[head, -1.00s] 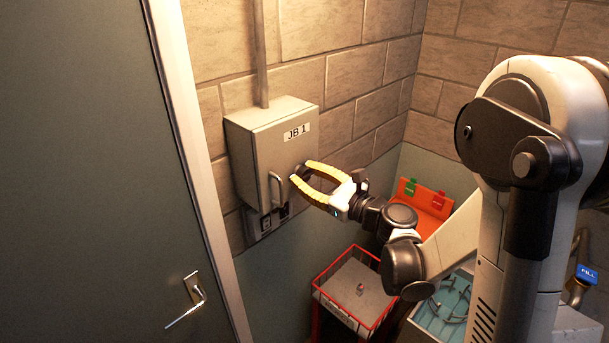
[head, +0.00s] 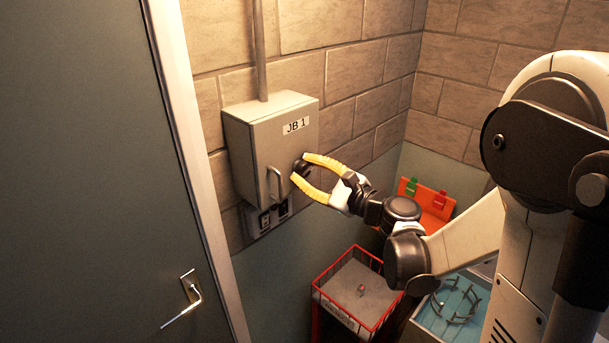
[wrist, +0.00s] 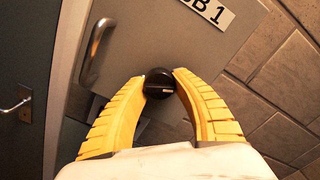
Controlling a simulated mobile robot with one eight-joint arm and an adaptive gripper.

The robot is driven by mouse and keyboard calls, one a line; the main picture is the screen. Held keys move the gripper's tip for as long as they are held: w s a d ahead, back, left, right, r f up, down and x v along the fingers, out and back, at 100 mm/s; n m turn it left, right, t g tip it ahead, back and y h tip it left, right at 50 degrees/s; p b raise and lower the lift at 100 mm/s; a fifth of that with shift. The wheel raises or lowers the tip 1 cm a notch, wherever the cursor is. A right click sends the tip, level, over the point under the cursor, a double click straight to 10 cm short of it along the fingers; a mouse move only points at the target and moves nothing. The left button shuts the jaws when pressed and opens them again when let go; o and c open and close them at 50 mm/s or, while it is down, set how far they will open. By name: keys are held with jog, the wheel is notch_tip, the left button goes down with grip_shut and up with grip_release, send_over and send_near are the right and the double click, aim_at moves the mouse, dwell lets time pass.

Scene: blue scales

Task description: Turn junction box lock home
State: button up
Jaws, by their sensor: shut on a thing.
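The junction box (head: 245,150) is a grey wall cabinet labelled JB 1, with its door shut flush as far as I can see. Its lock (wrist: 159,82) is a round black knob on the right side of the door front, with a small pale mark across it. My gripper (head: 298,168) is at the door, its yellow fingers on either side of the knob. In the wrist view my gripper (wrist: 160,84) is shut on the lock, both fingertips touching its sides. A metal handle (head: 275,184) stands on the door left of the lock.
Sockets (head: 268,216) are on the wall below the box. A red wire basket (head: 352,280) stands below my arm, with a blue tray (head: 452,312) to its right. An orange panel (head: 425,205) is behind my arm. A grey door (head: 80,170) fills the left.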

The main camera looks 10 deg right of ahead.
jog(key=n+b, duration=0.2)
jog(key=n, duration=0.4)
jog(key=n+b, duration=0.1)
jog(key=n, duration=0.2)
jog(key=n+b, duration=0.1)
jog(key=n, duration=0.2)
jog(key=shift+r+n, duration=0.2)
jog(key=shift+n, duration=0.2)
dwell(0.3)
jog(key=o, duration=1.2)
jog(key=shift+w, duration=0.1)
jog(key=shift+d, duration=0.1)
jog(key=v, duration=1.2)
